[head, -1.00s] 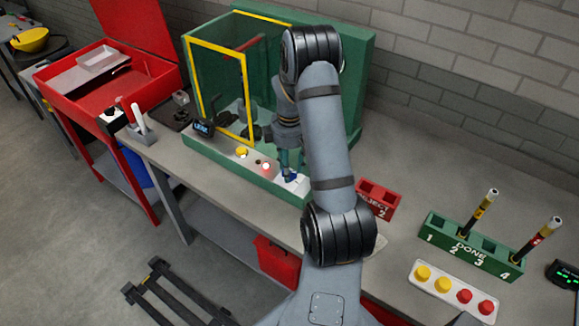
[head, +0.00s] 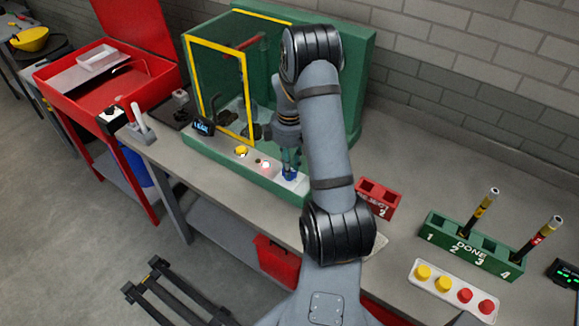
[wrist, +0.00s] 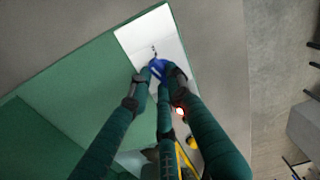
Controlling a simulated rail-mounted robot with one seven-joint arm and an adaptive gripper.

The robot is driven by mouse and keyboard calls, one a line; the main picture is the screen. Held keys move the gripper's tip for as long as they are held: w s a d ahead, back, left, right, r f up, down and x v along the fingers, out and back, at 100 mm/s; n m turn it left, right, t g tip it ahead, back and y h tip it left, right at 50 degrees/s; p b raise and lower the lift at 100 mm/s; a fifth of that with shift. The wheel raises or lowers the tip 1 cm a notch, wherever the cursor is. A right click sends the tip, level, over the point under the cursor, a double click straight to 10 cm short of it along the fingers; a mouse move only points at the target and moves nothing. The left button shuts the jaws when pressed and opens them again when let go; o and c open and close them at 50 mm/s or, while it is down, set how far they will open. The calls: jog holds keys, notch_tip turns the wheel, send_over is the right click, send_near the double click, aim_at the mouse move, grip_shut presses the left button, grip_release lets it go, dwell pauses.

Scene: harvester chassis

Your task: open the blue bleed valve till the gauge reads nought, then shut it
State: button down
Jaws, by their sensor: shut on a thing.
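The blue bleed valve (head: 290,177) sits on the white panel (head: 277,179) at the front of the green machine. It also shows in the wrist view (wrist: 157,67), between my fingertips. My gripper (head: 289,168) points down over the valve and is shut on it. The fingers partly hide the valve in both views. A small dark display (head: 202,126) with lit blue figures stands at the machine's left front. Its reading is too small to make out.
A yellow button (head: 241,151) and a lit red lamp (head: 265,164) sit left of the valve. The yellow-framed guard (head: 217,48) stands behind. A red reject rack (head: 378,199) and a green DONE rack (head: 472,246) stand to the right.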

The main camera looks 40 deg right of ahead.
jog(key=shift+w+f+m+b, duration=0.1)
jog(key=shift+f+m+b, duration=0.15)
jog(key=shift+m+b, duration=0.25)
jog(key=shift+r+m, duration=0.25)
jog(key=shift+m, duration=0.45)
jog(key=c, duration=1.6)
grip_release()
notch_tip(320, 180, up, 12)
